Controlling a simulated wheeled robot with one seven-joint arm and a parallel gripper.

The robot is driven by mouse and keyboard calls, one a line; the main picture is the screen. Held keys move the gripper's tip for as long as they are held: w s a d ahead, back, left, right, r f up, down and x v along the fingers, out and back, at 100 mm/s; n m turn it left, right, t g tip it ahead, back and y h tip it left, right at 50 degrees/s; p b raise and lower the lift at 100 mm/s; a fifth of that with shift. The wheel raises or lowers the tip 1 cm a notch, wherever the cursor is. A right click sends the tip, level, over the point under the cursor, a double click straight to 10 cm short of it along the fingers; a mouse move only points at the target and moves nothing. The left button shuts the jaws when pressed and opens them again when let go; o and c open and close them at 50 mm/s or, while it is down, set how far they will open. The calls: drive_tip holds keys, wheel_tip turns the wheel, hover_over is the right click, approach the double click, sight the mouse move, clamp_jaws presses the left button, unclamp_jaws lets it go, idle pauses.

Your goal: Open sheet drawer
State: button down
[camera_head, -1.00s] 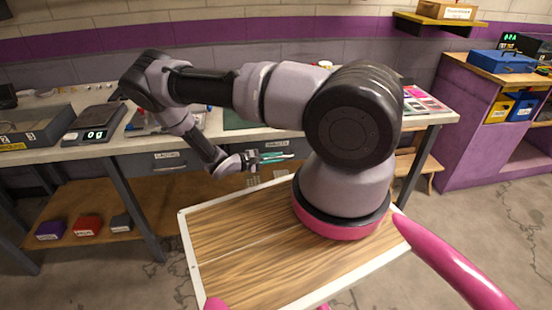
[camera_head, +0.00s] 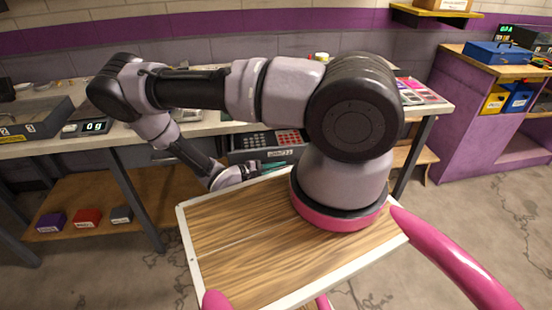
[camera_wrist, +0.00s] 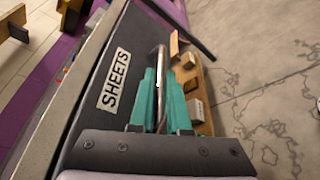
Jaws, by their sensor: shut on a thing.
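The sheet drawer (camera_head: 243,156) is pulled out from under the bench top in the head view. Rows of small grey and red pieces show inside it. In the wrist view, its dark front (camera_wrist: 133,52) carries a white label reading SHEETS (camera_wrist: 113,80). A metal bar handle (camera_wrist: 161,60) runs along that front. My gripper (camera_wrist: 160,88) has its teal fingers shut on the handle, one on each side. In the head view my gripper (camera_head: 276,166) is at the drawer front, partly hidden by my wrist.
The bench top (camera_head: 205,126) holds a scale (camera_head: 95,127) and a grey tray at the left. A lower shelf bears purple, red and grey bins (camera_head: 87,219). A purple cabinet (camera_head: 470,110) stands at the right. Floor between bench and cabinet is clear.

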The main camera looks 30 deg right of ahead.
drive_tip(key=s+a, duration=0.2)
drive_tip(key=s, duration=0.6)
drive_tip(key=s+a, duration=0.2)
drive_tip(key=s, duration=0.6)
drive_tip(key=shift+a, duration=0.25)
drive_tip(key=c, duration=1.2)
unclamp_jaws()
drive_tip(key=shift+o, duration=0.2)
drive_tip(key=shift+a, duration=0.1)
